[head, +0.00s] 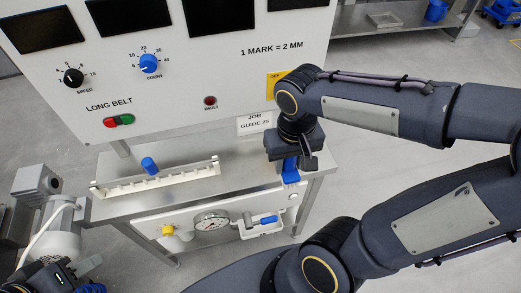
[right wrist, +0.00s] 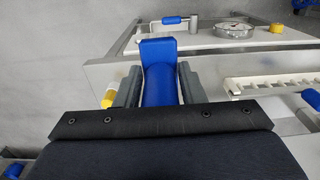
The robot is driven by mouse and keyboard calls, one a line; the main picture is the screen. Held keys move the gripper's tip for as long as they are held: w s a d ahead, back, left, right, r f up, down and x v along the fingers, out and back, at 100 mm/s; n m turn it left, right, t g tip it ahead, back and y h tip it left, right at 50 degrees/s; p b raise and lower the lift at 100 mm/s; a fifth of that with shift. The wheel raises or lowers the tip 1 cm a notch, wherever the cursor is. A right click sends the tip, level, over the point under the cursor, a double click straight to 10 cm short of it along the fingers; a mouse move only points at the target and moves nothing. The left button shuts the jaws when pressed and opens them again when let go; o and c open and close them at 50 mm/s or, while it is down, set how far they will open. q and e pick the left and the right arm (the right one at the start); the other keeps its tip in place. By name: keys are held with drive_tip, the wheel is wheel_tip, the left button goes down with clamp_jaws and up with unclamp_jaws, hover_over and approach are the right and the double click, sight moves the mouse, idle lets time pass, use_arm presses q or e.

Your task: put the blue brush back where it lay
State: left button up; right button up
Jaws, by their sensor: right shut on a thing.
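The blue brush (head: 291,174) is held in my right gripper (head: 291,158), over the right end of the steel table (head: 235,190). In the right wrist view the brush (right wrist: 160,85) stands between the two grey fingers (right wrist: 158,86), its wide end pointing up in the picture. I cannot tell whether the brush touches the table. A dark part with blue pieces at the lower left of the head view looks like my left gripper (head: 82,277). It is cut off by the frame edge, and its jaws are unclear.
Below are a gauge (head: 211,222) and a blue-gripped handle (head: 268,220). A yellow cylinder (right wrist: 108,95) is close beside a right finger. The machine panel (head: 190,65) rises behind.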

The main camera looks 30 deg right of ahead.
drive_tip(key=shift+w+d+f, duration=0.2)
drive_tip(key=shift+w+f, duration=1.9)
drive_tip(key=shift+w+d+f, duration=0.2)
drive_tip(key=shift+w+f, duration=1.85)
drive_tip(key=shift+w, duration=0.1)
drive_tip(key=shift+w+d+f, duration=0.2)
drive_tip(key=shift+w+f, duration=1.9)
drive_tip(key=shift+f, duration=0.1)
drive_tip(key=shift+f, duration=0.15)
drive_tip(key=o, duration=1.1)
